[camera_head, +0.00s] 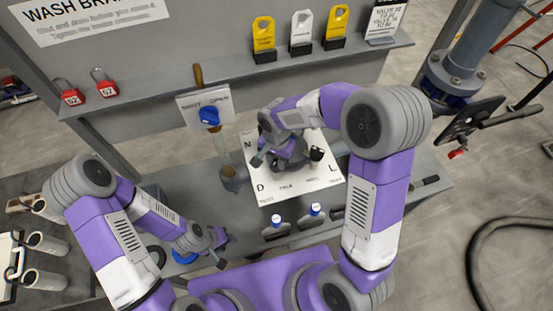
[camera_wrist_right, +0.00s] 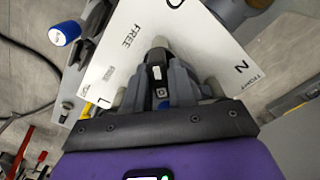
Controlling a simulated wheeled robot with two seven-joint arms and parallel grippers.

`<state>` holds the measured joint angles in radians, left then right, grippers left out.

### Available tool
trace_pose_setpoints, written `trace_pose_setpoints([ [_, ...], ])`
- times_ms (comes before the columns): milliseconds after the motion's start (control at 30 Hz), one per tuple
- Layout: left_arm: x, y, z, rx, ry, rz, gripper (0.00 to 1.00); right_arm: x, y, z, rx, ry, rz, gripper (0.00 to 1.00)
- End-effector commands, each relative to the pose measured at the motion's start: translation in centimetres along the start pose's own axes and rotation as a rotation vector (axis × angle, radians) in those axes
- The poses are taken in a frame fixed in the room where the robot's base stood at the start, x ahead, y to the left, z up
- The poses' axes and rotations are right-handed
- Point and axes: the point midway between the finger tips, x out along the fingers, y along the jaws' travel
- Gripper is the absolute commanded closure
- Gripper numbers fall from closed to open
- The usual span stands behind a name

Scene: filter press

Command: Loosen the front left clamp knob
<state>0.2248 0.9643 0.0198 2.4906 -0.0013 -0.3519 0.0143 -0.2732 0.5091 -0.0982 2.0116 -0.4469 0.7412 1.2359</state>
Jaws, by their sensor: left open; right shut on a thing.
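A white board (camera_head: 306,189) with letters N, D and L lies on the grey bench, and the filter press stands on it, mostly hidden under my right arm. My right gripper (camera_head: 285,160) is over the board, shut on a dark part that looks like a clamp knob. In the right wrist view my right gripper (camera_wrist_right: 160,85) has its fingers close together around that part, against the white board (camera_wrist_right: 185,30). Another black knob (camera_head: 316,154) shows to the right of my right gripper. My left gripper (camera_head: 217,246) is open and empty, low near the bench front, away from the press.
A glass column with a blue valve (camera_head: 210,115) stands left of the board. Two blue-capped items (camera_head: 297,216) are in front of the board.

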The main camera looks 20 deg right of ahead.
Motion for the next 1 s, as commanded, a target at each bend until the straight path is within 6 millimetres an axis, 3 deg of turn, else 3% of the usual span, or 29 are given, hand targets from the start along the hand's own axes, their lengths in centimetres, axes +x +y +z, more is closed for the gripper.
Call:
trace_pose_setpoints([
  [1000, 1.8, -0.7, -0.1, 0.0, 0.0, 0.0, 0.57, -0.1, 0.0, 0.0, -0.884, 0.001, -0.001, 1.0],
])
